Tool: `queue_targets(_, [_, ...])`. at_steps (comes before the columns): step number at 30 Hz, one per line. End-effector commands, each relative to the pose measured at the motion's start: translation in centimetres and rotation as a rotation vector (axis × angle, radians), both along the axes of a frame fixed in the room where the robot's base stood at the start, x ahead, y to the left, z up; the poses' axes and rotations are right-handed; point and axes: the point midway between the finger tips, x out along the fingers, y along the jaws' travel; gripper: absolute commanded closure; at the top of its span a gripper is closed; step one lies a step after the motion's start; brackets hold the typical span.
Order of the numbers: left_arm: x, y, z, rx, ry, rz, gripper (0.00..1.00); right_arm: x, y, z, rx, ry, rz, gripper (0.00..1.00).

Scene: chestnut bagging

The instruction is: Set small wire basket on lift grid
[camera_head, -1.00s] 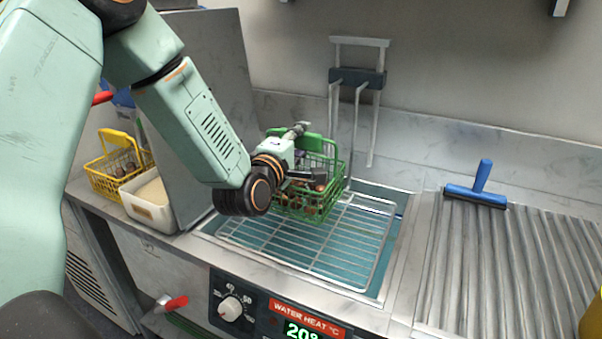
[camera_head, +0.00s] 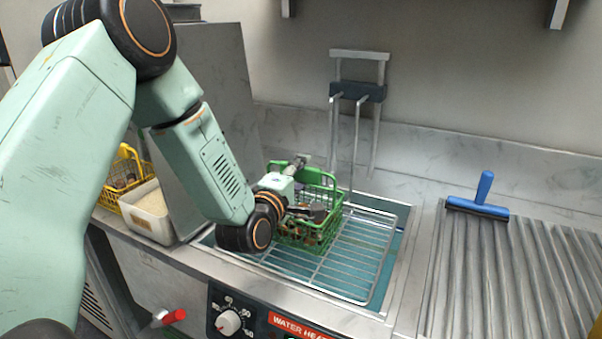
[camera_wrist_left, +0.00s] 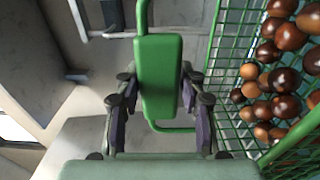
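The small green wire basket (camera_head: 328,222) holds several brown chestnuts and stands level over the left part of the lift grid (camera_head: 383,257). Its base appears to be at the grid, but I cannot tell whether it bears fully on it. My left gripper (camera_head: 304,188) is at the basket's handle. In the left wrist view, the fingers (camera_wrist_left: 160,100) lie on both sides of the green handle grip (camera_wrist_left: 161,65) and close on it, with the basket's wire wall (camera_wrist_left: 228,75) to the right. The gripper and forearm hide the basket's left side. My right gripper is not in view.
The lift frame's upright bars (camera_head: 354,140) rise behind the basket. A metal panel (camera_head: 205,90) stands to the left, with a white tub (camera_head: 150,228) and a yellow basket beyond it. The grid's right part is empty.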

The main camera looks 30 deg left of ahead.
Motion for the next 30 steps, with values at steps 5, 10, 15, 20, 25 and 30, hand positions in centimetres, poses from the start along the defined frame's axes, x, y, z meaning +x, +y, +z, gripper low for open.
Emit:
queue_targets(5, [0.0, 0.0, 0.1, 0.0, 0.0, 0.0, 0.43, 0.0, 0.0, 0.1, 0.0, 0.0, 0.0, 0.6])
queue_targets(10, [0.0, 0.0, 0.1, 0.0, 0.0, 0.0, 0.41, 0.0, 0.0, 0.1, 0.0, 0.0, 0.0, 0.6])
queue_targets(15, [0.0, 0.0, 0.2, 0.0, 0.0, 0.0, 0.41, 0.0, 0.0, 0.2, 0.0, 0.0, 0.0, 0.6])
queue_targets(20, [-0.9, 0.0, 0.4, -0.003, 0.003, 0.001, 0.41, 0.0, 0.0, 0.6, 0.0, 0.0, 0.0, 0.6])
queue_targets(25, [-4.2, -0.3, 0.4, -0.007, 0.004, 0.002, 0.41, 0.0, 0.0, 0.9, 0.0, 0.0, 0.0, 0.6])
queue_targets(30, [-7.6, -0.6, 0.4, -0.007, 0.002, 0.003, 0.41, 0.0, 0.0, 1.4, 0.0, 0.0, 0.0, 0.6])
